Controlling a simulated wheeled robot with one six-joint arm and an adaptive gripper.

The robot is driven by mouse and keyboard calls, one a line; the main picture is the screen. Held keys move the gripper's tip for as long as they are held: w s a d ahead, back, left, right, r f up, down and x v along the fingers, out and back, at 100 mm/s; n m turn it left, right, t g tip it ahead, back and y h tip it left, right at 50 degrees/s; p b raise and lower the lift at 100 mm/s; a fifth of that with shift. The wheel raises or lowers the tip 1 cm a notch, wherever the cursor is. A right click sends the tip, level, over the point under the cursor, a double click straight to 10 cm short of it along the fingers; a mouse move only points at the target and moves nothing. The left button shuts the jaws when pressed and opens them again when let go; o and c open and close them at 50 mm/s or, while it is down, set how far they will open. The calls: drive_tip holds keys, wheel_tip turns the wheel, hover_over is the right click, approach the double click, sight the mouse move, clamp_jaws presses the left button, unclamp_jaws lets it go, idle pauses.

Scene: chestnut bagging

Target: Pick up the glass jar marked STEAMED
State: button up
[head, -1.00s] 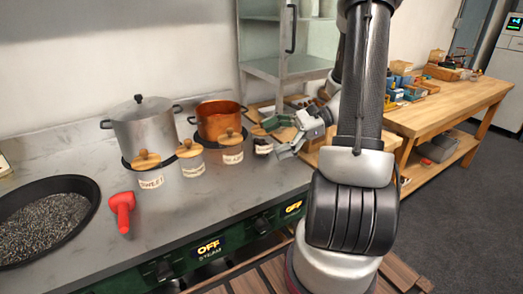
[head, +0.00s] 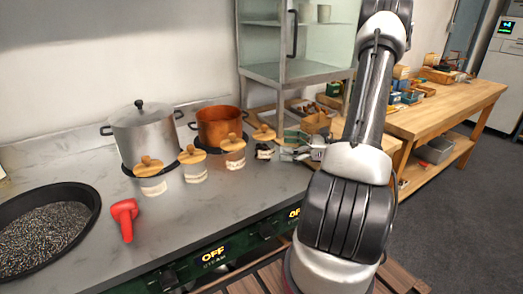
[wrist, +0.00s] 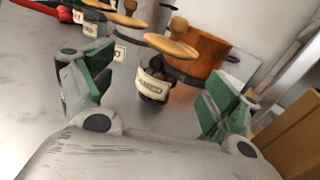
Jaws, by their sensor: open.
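Several lidded glass jars stand in a row on the counter. The rightmost jar (head: 265,151) has a wooden knob lid, a pale label and dark contents. In the wrist view the same jar (wrist: 154,80) stands upright ahead, between the lines of my two green-padded fingers. Its label is too small and blurred to read surely. My gripper (wrist: 157,92) is open and empty, close to this jar and apart from it. In the head view my gripper (head: 292,147) is low, just right of the jar. Labels on the other jars (head: 153,184) are also unreadable.
An orange pot (head: 218,127) stands behind the jars, with a steel pot (head: 146,135) to its left. A red tool (head: 125,215) and a dark pan (head: 88,210) lie at left. A cabinet (head: 300,70) and a wooden tray (head: 318,122) are behind my gripper.

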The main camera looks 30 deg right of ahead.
sight(264, 142)
drive_tip(key=shift+w+d+f+m+t, duration=0.2)
drive_tip(key=shift+w+f+m+t, duration=0.05)
drive_tip(key=shift+m+t, duration=0.05)
drive_tip(key=x, duration=0.7)
drive_tip(key=shift+w+a+f, duration=0.15)
drive_tip(key=shift+w, duration=0.1)
drive_tip(key=c, duration=1.4)
